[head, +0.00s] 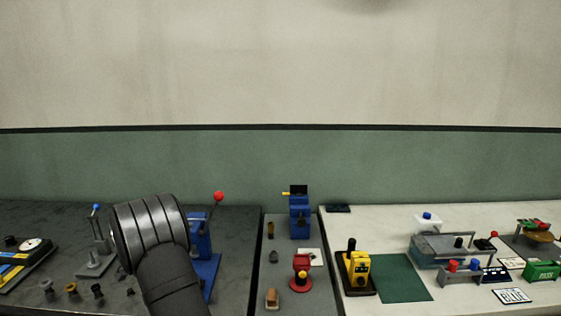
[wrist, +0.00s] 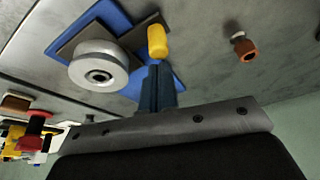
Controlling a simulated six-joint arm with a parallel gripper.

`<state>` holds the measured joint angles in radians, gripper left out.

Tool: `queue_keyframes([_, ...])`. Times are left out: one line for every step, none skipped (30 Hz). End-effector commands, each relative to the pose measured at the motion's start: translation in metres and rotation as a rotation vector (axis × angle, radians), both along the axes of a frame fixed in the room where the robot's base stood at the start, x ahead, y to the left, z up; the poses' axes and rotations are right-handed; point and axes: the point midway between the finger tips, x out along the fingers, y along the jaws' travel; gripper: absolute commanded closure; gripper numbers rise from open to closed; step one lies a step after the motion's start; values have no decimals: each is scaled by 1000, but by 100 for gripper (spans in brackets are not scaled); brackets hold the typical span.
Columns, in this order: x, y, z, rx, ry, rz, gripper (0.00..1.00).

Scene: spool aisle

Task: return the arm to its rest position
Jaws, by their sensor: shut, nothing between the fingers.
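My gripper (wrist: 157,68) shows in the wrist view as two narrow dark fingers standing close together above a grey bar. It is shut and empty. Beyond its tips is a yellow cylindrical grip (wrist: 157,41) by a blue plate; I cannot tell whether they touch. In the head view my arm rises at the lower left, and the gripper itself is hidden there.
A pale round spool (wrist: 98,66) sits on the blue plate. An orange-brown ringed piece (wrist: 246,49) lies apart. In the head view a blue stand (head: 201,238) is partly behind my arm. A red device (head: 301,273) and a yellow device (head: 358,270) stand to the right.

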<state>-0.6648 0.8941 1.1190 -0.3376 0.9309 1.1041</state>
Motion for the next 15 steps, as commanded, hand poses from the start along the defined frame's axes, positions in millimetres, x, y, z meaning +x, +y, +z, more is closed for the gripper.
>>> queue_keyframes([-7, -3, -16, -15, 27, 0, 100])
queue_keyframes([-8, -3, -16, -15, 27, 0, 100])
queue_keyframes([-8, -2, -14, -15, 27, 0, 100])
queue_keyframes([-9, -2, -13, -15, 27, 0, 100])
queue_keyframes([-10, -2, -11, -14, 26, 0, 100])
queue_keyframes([-11, -1, -7, -14, 26, 0, 100])
queue_keyframes([-12, -1, -4, -14, 26, -1, 100])
queue_keyframes([-14, -1, 0, -14, 25, -1, 100])
queue_keyframes([-15, 0, 7, -13, 24, 0, 100])
queue_keyframes([-16, 0, 13, -13, 23, 0, 100])
queue_keyframes([-18, 1, 19, -11, 22, 1, 100])
queue_keyframes([-20, 1, 27, -11, 21, 0, 100])
queue_keyframes([-21, 2, 34, -10, 18, 0, 100])
queue_keyframes([-23, 3, 40, -10, 17, 0, 100])
queue_keyframes([-25, 3, 48, -10, 17, 0, 100])
